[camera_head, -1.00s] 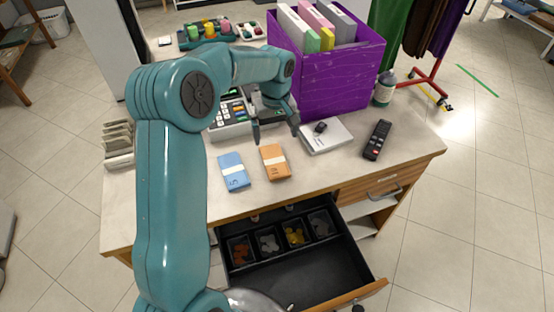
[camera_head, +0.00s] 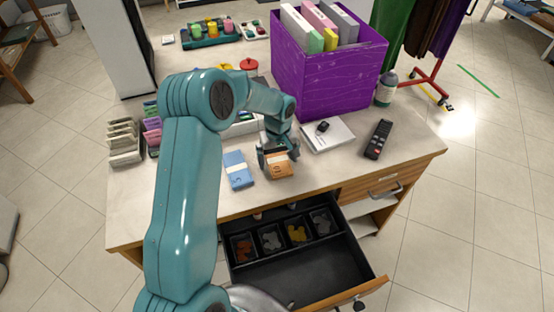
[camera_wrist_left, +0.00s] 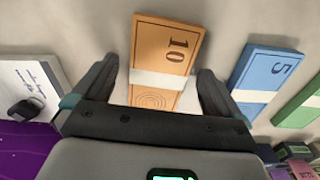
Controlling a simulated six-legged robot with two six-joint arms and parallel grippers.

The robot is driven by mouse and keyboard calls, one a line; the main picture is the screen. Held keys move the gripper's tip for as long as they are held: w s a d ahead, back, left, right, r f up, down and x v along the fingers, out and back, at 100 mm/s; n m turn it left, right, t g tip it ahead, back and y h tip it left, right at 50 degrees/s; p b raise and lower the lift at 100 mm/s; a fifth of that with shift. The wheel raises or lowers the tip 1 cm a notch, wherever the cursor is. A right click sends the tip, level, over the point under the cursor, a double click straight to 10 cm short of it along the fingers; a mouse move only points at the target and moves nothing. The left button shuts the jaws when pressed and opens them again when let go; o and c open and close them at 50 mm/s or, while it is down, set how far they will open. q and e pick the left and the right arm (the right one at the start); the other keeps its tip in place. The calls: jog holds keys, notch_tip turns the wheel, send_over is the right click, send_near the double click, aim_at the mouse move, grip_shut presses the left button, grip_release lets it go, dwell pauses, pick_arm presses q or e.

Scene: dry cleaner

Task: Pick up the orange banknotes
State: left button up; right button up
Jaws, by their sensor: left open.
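The orange banknotes (camera_head: 281,170) lie as a banded stack on the counter, right of the blue banknotes (camera_head: 238,169). My left gripper (camera_head: 278,162) is open and low over the orange stack, its fingers on either side of it. In the left wrist view the orange banknotes (camera_wrist_left: 163,62), marked 10 with a white band, lie between the two open fingertips (camera_wrist_left: 158,80). The gripper covers part of the stack in the head view. I cannot tell whether the fingers touch it. My right gripper is not in view.
An open drawer (camera_head: 290,275) with coin trays juts out below the counter. A white book (camera_head: 327,138) with a small dark object, a remote (camera_head: 378,139) and a purple box (camera_head: 325,75) stand to the right. Card holders (camera_head: 124,143) are at the left.

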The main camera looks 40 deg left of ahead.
pick_arm(q)
jog(key=c, duration=1.2)
jog(key=shift+o, duration=0.2)
